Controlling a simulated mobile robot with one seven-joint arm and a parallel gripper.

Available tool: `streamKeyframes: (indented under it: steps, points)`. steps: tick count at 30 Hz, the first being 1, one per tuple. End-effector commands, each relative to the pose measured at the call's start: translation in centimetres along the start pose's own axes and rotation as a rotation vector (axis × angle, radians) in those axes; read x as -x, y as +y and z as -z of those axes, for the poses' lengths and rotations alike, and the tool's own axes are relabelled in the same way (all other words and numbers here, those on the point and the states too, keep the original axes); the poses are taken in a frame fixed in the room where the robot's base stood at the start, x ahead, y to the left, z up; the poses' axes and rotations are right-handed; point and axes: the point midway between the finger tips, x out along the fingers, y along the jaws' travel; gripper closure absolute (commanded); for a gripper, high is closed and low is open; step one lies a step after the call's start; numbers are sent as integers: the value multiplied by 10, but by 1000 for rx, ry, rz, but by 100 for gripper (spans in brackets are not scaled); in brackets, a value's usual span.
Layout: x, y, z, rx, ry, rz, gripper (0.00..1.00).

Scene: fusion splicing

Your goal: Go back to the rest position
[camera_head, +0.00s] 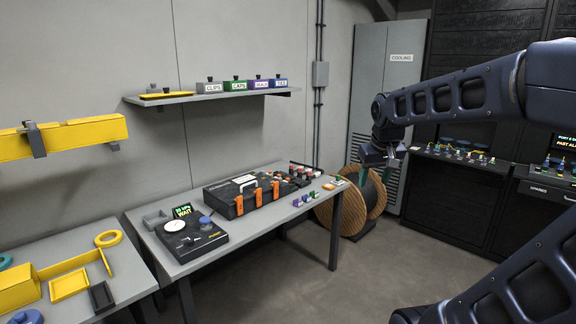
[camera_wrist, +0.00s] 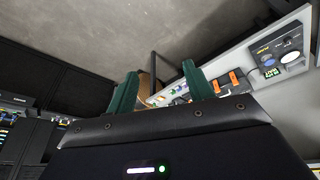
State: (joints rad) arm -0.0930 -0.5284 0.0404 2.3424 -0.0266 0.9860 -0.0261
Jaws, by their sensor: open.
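My gripper (camera_head: 376,172) hangs at the end of my dark arm, which reaches in from the right in the head view. It points down in the air, in front of the wooden cable reel (camera_head: 352,207) and to the right of the workbench (camera_head: 262,226). In the wrist view, the two green fingers of my gripper (camera_wrist: 162,86) stand well apart with nothing held between them. The bench with its devices shows tilted beyond them.
The bench holds a black case with orange latches (camera_head: 247,194) and a black device with a lit display (camera_head: 190,232). A shelf (camera_head: 215,97) with labelled boxes hangs above. Dark racks (camera_head: 458,175) stand at the right. The floor (camera_head: 330,282) between is clear.

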Motion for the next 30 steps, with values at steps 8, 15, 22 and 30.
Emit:
streamKeyframes:
  steps: [8, 15, 22, 30]
  points:
    - [-6, 21, -76, -122, 42, -7, 48]
    - [-12, 24, -103, -166, 55, -8, 48]
    - [-13, 25, -104, -168, 56, -7, 48]
    - [-13, 25, -104, -167, 56, -8, 48]
